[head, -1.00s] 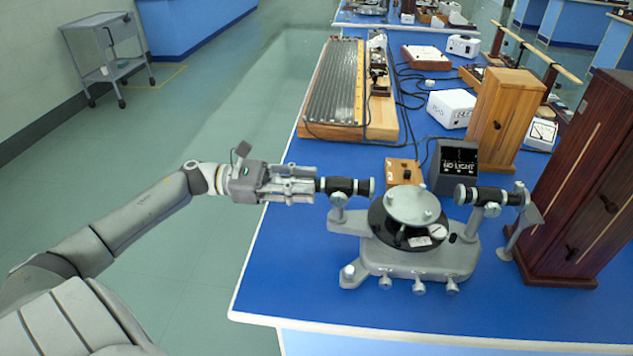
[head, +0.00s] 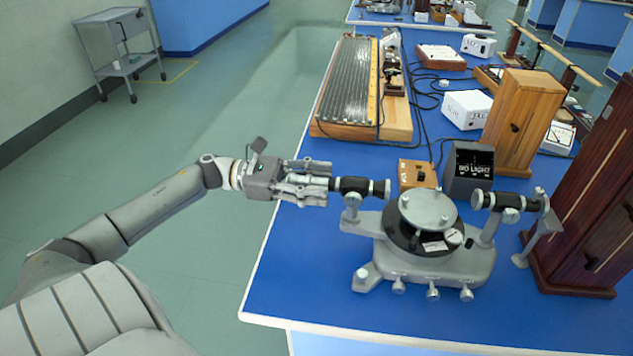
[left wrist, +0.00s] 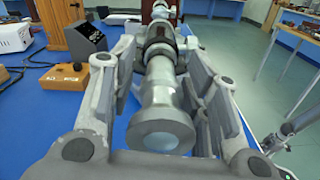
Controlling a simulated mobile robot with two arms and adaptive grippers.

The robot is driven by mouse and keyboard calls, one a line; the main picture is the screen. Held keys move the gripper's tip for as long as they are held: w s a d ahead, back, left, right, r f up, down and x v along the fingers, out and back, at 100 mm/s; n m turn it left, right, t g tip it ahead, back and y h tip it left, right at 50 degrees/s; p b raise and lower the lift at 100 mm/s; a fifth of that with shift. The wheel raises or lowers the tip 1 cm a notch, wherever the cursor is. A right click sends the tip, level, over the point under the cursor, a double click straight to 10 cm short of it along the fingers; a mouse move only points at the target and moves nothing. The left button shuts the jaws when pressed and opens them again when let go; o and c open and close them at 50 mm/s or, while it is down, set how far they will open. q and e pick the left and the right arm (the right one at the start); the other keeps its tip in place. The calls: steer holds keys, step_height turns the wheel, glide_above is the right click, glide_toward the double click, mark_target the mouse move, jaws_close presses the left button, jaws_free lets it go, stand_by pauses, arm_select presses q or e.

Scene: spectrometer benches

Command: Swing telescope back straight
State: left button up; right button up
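The spectrometer (head: 437,262) stands on the near part of the blue bench, with a round central table (head: 427,205). Its telescope (head: 362,187), a black tube with a silver eyepiece end, points left toward my left gripper. On the other side is a second tube, the collimator (head: 505,201); the two look roughly in line. My left gripper (head: 318,182) is open, its fingers on either side of the eyepiece end. In the left wrist view the telescope (left wrist: 162,125) lies between the spread fingers, with gaps beside the tube. My right gripper is not in view.
A dark wooden cabinet (head: 595,190) stands right of the spectrometer. Behind are a black box (head: 468,170), a small wooden switch box (head: 417,174) and a light wooden cabinet (head: 522,120). Cables run across the bench (head: 300,270). Its front left is clear.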

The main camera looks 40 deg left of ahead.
arm_select(q)
steer(key=shift+s+a, duration=0.1)
steer(key=shift+a, duration=0.05)
steer(key=v, duration=1.1)
steer(key=shift+s+a, duration=0.2)
steer(key=shift+a, duration=0.1)
